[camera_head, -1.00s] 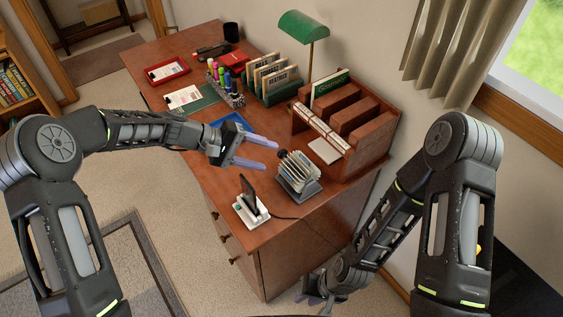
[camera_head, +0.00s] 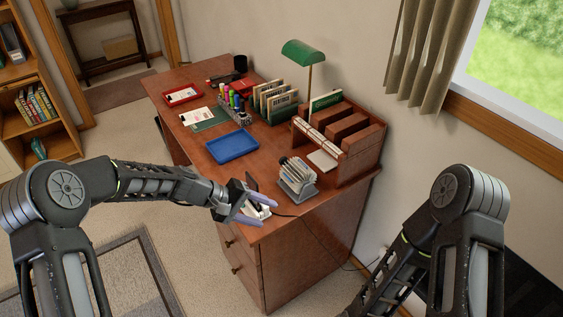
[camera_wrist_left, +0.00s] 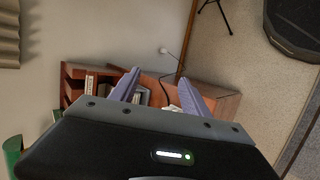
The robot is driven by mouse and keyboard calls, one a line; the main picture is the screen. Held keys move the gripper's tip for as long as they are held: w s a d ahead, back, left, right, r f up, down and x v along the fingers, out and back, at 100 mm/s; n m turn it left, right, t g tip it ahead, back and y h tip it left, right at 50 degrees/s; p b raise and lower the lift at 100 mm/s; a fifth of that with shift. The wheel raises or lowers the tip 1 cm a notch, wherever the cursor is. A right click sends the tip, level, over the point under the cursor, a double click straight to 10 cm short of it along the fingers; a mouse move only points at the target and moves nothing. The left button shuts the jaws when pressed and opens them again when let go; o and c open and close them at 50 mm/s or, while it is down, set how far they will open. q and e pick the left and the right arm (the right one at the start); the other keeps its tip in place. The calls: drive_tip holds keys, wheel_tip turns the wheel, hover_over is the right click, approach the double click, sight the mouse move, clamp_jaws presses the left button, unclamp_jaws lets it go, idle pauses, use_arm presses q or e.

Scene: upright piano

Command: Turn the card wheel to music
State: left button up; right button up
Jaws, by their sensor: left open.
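The card wheel (camera_head: 297,177), a rotary file of pale cards on a dark grey base with a dark knob, stands near the desk's front right corner. My left gripper (camera_head: 268,211) is open and empty, just left of and nearer than the card wheel, over the desk's front edge. It partly hides a white stand with a dark upright device (camera_head: 252,184). In the left wrist view, the two purple fingers (camera_wrist_left: 159,76) are spread apart, with the desk top beyond them. My right gripper is out of view; only its arm shows at lower right.
A wooden organizer (camera_head: 362,162) stands right behind the card wheel. A blue tray (camera_head: 232,147), pen holder, file racks and green lamp (camera_head: 304,50) are farther back on the desk (camera_head: 213,172). A cable runs over the desk's right edge.

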use_arm(q)
drive_tip(key=s+a+f+y+b, duration=0.25)
drive_tip(key=s+f, duration=0.35)
drive_tip(key=f, duration=0.4)
drive_tip(key=s+a+f+y+b, duration=0.1)
drive_tip(key=s+a+f+y, duration=0.15)
drive_tip(key=s+f, duration=0.5)
drive_tip(key=s+d+f+m+b, duration=0.1)
drive_tip(key=s+f+b, duration=0.2)
drive_tip(key=s+f, duration=0.2)
drive_tip(key=s+d+f+m+g+b, duration=0.1)
drive_tip(key=s+f+m+b, duration=0.1)
drive_tip(key=s+f, duration=0.4)
drive_tip(key=s+b, duration=0.1)
drive_tip(key=s, duration=0.4)
drive_tip(key=shift+d+f+g, duration=0.3)
drive_tip(key=shift+d, duration=0.05)
